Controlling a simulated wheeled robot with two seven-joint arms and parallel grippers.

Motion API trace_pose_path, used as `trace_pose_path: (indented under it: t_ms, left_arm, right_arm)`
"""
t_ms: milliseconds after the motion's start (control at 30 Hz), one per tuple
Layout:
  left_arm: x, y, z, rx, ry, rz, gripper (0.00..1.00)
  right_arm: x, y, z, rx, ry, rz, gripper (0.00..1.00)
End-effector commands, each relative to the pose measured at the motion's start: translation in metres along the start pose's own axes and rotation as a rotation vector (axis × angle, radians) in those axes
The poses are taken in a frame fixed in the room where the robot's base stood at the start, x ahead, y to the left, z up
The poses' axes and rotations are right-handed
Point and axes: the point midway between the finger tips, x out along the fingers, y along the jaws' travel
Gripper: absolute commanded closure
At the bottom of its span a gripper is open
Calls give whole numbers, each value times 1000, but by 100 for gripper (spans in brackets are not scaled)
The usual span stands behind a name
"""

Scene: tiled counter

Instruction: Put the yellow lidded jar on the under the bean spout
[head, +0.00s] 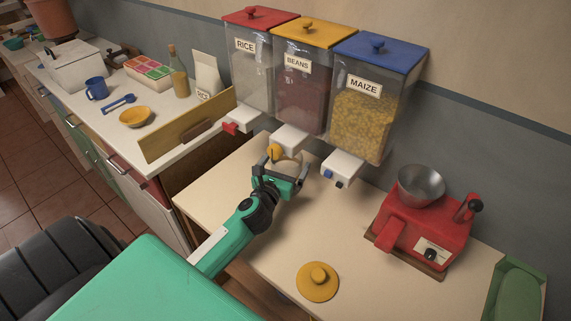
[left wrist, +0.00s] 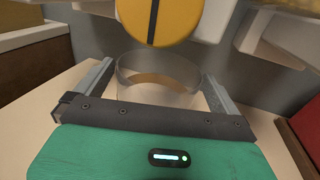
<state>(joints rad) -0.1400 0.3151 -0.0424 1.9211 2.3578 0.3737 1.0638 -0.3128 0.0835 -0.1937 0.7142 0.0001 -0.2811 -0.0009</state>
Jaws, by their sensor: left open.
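The clear jar (head: 287,163) stands without its lid on the counter under the white spout (head: 289,138) of the beans dispenser (head: 302,95). In the left wrist view the glass jar (left wrist: 158,72) sits between the fingers. The yellow lid (head: 318,281) lies apart on the front of the counter. My left gripper (head: 283,174) is open, with one finger on each side of the jar; I cannot tell whether they touch it. The spout's yellow knob (head: 274,152) is just above the jar and shows large in the left wrist view (left wrist: 157,20). My right gripper is not in view.
The rice dispenser (head: 250,80) and maize dispenser (head: 366,118) flank the beans one, their spouts close to my gripper. A red scale (head: 428,235) with a metal bowl (head: 421,185) stands at right. A green tray (head: 518,290) is at the right edge. The counter's middle is clear.

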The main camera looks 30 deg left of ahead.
Motion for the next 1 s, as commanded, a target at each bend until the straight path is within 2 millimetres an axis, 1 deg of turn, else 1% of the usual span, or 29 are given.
trace_pose_path:
  t_ms: [167, 500, 633, 800, 1000]
  left_arm:
    - [-18, 0, -2, -1, 2, 0, 0]
    - [-79, 0, -3, 0, 3, 0, 0]
    - [-98, 0, -2, -1, 3, 0, 0]
    - [-113, 0, -1, 0, 1, 0, 0]
    - [-119, 0, 0, 0, 1, 1, 0]
  right_arm:
    - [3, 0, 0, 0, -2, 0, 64]
    - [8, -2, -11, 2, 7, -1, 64]
    - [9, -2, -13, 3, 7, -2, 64]
    - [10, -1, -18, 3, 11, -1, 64]
    - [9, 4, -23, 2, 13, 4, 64]
